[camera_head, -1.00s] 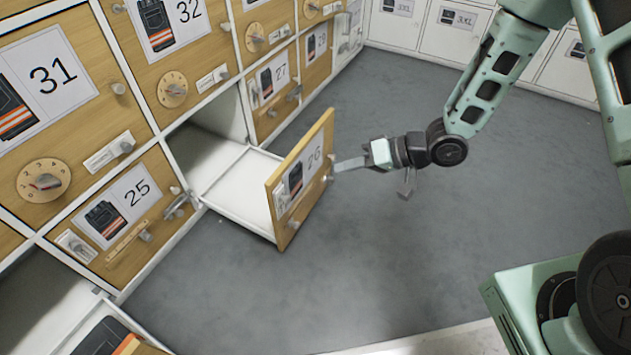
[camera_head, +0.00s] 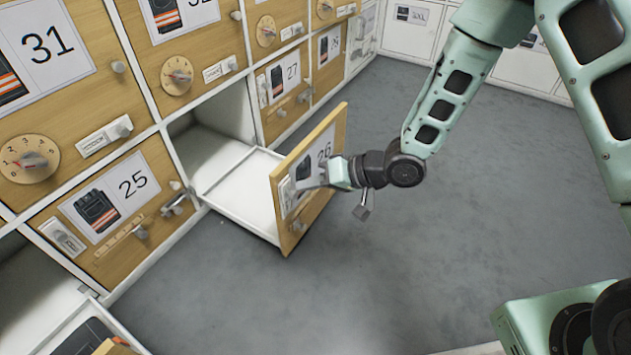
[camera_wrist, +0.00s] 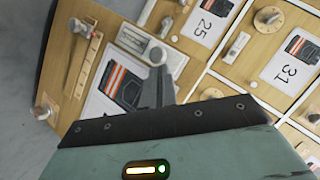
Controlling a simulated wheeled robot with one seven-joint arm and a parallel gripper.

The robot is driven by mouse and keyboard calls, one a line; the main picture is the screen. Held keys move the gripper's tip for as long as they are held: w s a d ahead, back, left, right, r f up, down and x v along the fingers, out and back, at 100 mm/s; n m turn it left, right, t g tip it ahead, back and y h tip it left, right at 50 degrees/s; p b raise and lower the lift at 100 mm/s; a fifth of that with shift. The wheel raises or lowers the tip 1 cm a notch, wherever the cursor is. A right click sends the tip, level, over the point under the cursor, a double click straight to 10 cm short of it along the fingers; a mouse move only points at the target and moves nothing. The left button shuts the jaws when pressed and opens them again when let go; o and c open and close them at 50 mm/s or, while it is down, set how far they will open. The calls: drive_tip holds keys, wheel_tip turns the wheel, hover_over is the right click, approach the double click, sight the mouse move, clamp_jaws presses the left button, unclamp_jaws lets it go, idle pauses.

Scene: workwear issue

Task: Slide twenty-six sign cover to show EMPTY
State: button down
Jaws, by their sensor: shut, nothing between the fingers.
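Drawer twenty-six (camera_head: 328,147) is pulled out, and its inside (camera_head: 240,192) looks bare. In the wrist view, the white sign plate with a grey knob (camera_wrist: 148,46) sits beside the vest picture (camera_wrist: 122,84). My shut fingertips (camera_wrist: 156,76) are right by that knob; I cannot tell whether they touch it. The sign's wording is not readable, and the fingers hide part of the face.
Drawer twenty-five (camera_head: 115,215) is closed at the left, with a similar sign plate (camera_head: 62,236) and a slotted slider. Another drawer stands open at the lower left (camera_head: 85,345). The grey floor (camera_head: 400,270) to the right is clear.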

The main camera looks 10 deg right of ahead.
drive_tip(key=shift+f, duration=0.1)
wheel_tip(320, 180, down, 6)
idle(0.6)
